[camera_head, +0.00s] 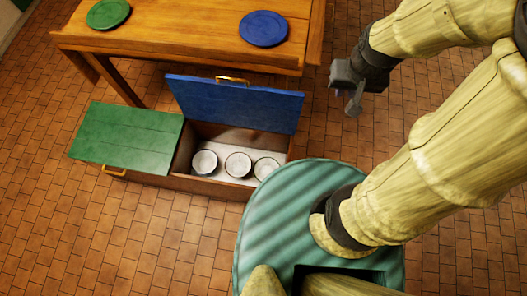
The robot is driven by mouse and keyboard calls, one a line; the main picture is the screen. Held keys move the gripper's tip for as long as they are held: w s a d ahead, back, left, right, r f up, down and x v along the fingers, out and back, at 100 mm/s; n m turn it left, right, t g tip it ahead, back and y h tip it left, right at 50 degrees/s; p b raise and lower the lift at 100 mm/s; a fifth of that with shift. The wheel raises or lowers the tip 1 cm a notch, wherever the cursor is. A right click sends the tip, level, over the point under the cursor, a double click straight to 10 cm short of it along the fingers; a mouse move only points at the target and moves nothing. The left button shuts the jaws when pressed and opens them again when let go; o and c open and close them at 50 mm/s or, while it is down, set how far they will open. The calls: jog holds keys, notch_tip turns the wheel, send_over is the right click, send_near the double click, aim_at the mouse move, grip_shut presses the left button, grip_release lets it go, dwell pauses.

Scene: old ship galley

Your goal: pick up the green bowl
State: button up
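No object that is clearly a green bowl shows. A round green dish (108,13) lies at the table's far left; it looks flat like a plate, and its depth is hard to tell. Three round white vessels with dark rims, a left one (205,163), a middle one (238,166) and a right one (266,169), stand in a row in the chest's open compartment; their outer sides are mostly hidden. My gripper (354,104) hangs at the upper right, right of the chest and apart from everything. Whether its fingers are apart cannot be told.
The wooden table (180,30) bears a blue plate (263,28) on its right. The chest (208,187) has a raised blue lid (235,103) with a brass handle and a flat green lid (127,138) on the left. Brick-tiled floor (120,240) is clear in front.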

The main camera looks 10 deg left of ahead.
jog(key=shift+d, duration=0.1)
jog(key=w+a+f+n+g+h+b, duration=0.1)
jog(key=w+a+f+n+b, duration=0.1)
jog(key=a+f+n+b, duration=0.65)
jog(key=w+a+f+n+g+h+b, duration=0.15)
jog(key=f+n+b, duration=0.4)
jog(key=f, duration=0.85)
jog(key=w+a+f+n+g+b, duration=0.1)
jog(key=w+a+f+n+b, duration=0.1)
jog(key=a+f+n+b, duration=0.7)
jog(key=s+a+f+n+b, duration=0.2)
jog(key=a+f+n+b, duration=0.2)
jog(key=f, duration=0.8)
jog(key=s+a+f+n+t+h+b, duration=0.1)
jog(key=a+f+n+b, duration=0.3)
jog(key=f, duration=0.8)
jog(key=s+a+f+n+t+h+b, duration=0.1)
jog(key=s+a+f+n+b, duration=0.1)
jog(key=a+f+n+b, duration=0.2)
notch_tip(320, 180, down, 8)
jog(key=n+b, duration=0.3)
jog(key=b, duration=0.1)
jog(key=shift+s+f, duration=0.25)
jog(key=shift+s, duration=0.05)
jog(key=shift+h, duration=0.25)
